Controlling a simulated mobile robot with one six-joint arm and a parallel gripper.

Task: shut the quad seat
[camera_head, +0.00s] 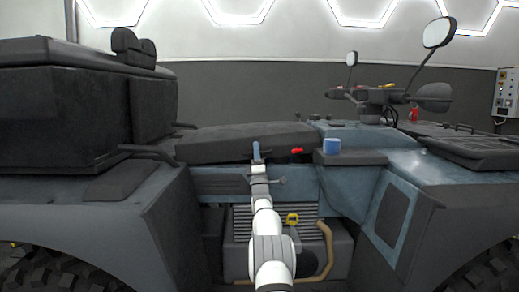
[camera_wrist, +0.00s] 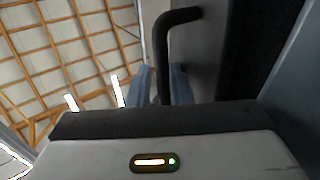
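The quad seat (camera_head: 235,141) is a long black pad in the middle of the quad in the head view. Its right end looks slightly higher than its left, with a dark gap beneath its front edge; how far it is raised is hard to tell. My gripper (camera_head: 257,150) stands in front of the seat's near edge, its blue fingers overlapping the seat in the picture. In the wrist view my gripper (camera_wrist: 160,86) has its two fingers apart, with a black bent bar (camera_wrist: 163,40) running between or behind them. I cannot tell whether they touch it.
A black cargo box (camera_head: 60,115) stands left of the seat. The handlebar (camera_head: 375,95) and mirror (camera_head: 439,32) rise further right. A red part (camera_head: 297,151) shows near the seat's right end.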

